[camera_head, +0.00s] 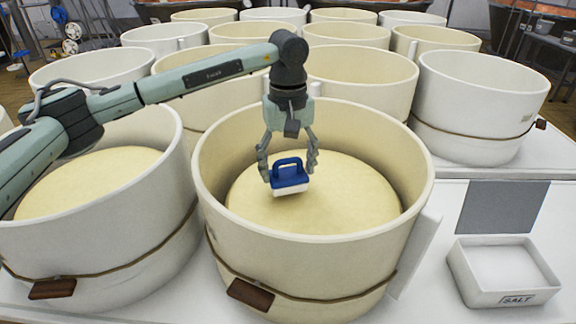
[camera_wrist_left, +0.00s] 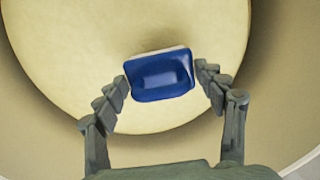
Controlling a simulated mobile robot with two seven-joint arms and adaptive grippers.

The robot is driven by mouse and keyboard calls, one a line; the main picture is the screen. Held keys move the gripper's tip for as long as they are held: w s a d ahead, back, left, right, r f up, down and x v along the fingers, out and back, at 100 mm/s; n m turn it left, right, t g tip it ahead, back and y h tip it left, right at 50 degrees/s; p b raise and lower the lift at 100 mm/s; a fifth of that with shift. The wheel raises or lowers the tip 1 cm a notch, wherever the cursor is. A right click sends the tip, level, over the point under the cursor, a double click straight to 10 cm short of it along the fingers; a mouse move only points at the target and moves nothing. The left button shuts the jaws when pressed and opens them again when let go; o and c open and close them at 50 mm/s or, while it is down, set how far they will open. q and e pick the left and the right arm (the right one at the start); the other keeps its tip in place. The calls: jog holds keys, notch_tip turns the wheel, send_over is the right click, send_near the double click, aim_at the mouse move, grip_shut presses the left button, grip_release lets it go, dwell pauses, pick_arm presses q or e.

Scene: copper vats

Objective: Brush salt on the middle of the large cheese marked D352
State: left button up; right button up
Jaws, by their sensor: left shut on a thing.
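A large pale yellow cheese (camera_head: 315,212) lies inside a tall white round mould (camera_head: 300,257) in the centre of the head view. No D352 mark is readable. My left gripper (camera_head: 289,170) reaches down into this mould from above. It is shut on a blue brush (camera_head: 288,171) with white bristles pointing down. The brush is over the middle to back part of the cheese; I cannot tell whether the bristles touch it. In the left wrist view the blue brush (camera_wrist_left: 160,75) sits between the fingertips, with the cheese (camera_wrist_left: 165,120) behind it. My right gripper is not in view.
A white box labelled SALT (camera_head: 504,272) stands on the white table at the right, in front of a grey plate (camera_head: 503,207). Another mould (camera_head: 125,255) with cheese stands close at the left. Several more moulds stand behind. Mould walls surround the gripper.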

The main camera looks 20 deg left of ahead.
pick_arm(q)
jog(key=shift+f+b, duration=0.65)
jog(key=shift+f, duration=0.25)
